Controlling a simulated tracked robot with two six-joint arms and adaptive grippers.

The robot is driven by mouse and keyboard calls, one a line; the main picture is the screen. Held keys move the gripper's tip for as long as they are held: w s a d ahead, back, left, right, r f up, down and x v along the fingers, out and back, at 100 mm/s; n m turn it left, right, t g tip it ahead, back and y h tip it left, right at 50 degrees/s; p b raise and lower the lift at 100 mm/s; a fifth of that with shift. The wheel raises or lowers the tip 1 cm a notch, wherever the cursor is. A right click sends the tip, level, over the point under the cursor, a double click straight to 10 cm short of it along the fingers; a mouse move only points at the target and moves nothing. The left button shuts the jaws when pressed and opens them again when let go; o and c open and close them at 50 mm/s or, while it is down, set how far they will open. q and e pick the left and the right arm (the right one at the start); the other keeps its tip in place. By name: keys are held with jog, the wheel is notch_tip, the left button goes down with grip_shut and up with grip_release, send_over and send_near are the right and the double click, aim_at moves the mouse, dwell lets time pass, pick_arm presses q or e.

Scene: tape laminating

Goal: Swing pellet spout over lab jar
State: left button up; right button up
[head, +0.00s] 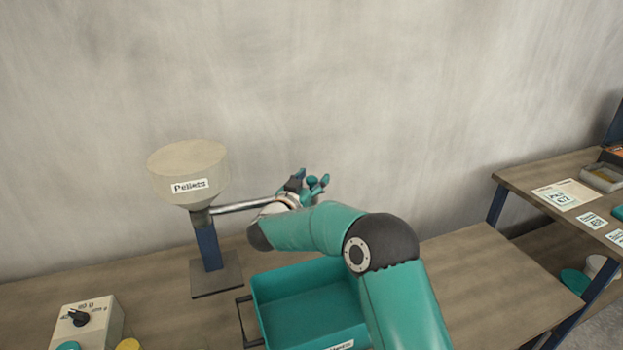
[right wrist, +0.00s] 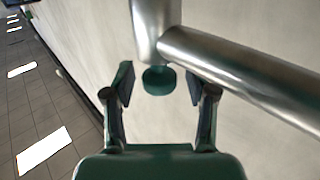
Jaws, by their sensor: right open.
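The pellet hopper (head: 188,160), a beige drum labelled "Pellets", stands on a blue post at the left of the table. Its metal spout tube (head: 240,206) points right, and its far end is hidden behind my right arm. My right gripper (head: 316,181) is at that far end. In the right wrist view the spout tube (right wrist: 240,75) runs in from the right to a pale metal end piece. A dark green round piece (right wrist: 158,80) shows below it, between the open fingers of the right gripper (right wrist: 166,90). No lab jar can be made out. My left gripper is out of view.
A teal bin (head: 285,305) sits on the table below my right arm. A control box (head: 90,322) with a black knob is at the lower left. The table right of my arm (head: 490,265) is clear. A second table (head: 530,185) with papers stands at the right.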

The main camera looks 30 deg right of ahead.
grip_shut()
dwell(0.3)
